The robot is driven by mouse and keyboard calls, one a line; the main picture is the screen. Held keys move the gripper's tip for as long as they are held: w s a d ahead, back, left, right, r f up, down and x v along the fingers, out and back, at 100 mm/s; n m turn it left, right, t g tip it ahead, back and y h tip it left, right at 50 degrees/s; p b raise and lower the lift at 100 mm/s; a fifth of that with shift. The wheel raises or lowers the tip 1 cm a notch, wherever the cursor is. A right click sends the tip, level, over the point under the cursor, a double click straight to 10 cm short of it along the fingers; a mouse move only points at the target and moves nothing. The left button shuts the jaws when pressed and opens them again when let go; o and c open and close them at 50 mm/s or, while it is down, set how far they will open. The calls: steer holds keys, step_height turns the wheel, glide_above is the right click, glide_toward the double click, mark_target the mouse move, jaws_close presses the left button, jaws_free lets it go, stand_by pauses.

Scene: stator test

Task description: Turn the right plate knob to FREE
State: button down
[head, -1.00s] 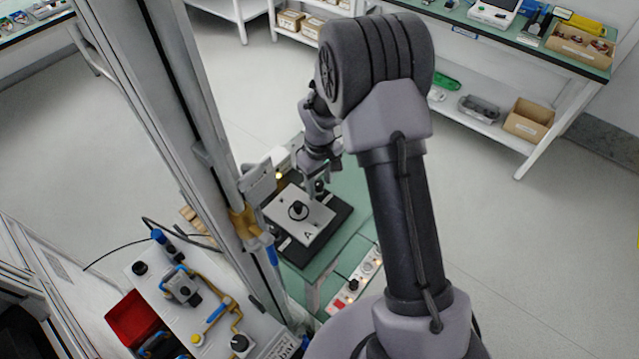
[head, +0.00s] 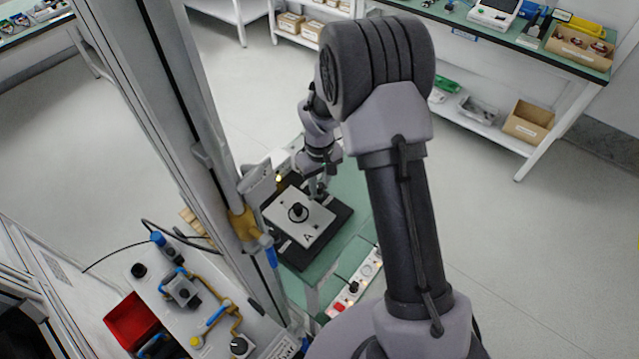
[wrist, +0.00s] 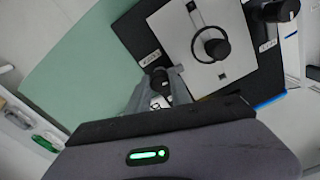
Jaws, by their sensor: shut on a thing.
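A light grey plate (head: 318,217) marked A, with a black round post at its centre, lies on a black base (head: 338,228) on a green table. The plate also shows in the wrist view (wrist: 225,72). My gripper (head: 317,193) is down at the plate's far right edge. In the wrist view my gripper (wrist: 160,92) has its fingers shut around a small dark knob (wrist: 159,77), mostly hidden between them. A white label (wrist: 150,58) lies beside it; its text is too small to read. Another black knob (wrist: 283,10) stands at the plate's opposite side.
A control strip (head: 352,287) with a red part lies at the table's near edge. A metal column with a yellow-brown bracket (head: 243,222) stands close left of the plate. A bench with a red bin (head: 131,319) and blue-handled clamps is at lower left. Green table surface is free beside the base.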

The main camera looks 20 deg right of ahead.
steer(key=m+b, duration=0.1)
steer(key=m, duration=0.7)
steer(key=shift+b, duration=0.4)
steer(key=m+b, duration=0.1)
steer(key=m, duration=0.2)
steer(key=shift+a+m, duration=0.1)
steer(key=shift+m, duration=0.2)
steer(key=shift+w+m+b, duration=0.1)
steer(key=shift+m+b, duration=0.35)
steer(key=shift+m, duration=1.25)
steer(key=c, duration=1.2)
jaws_free()
steer(key=shift+o, duration=0.2)
steer(key=shift+r, duration=0.1)
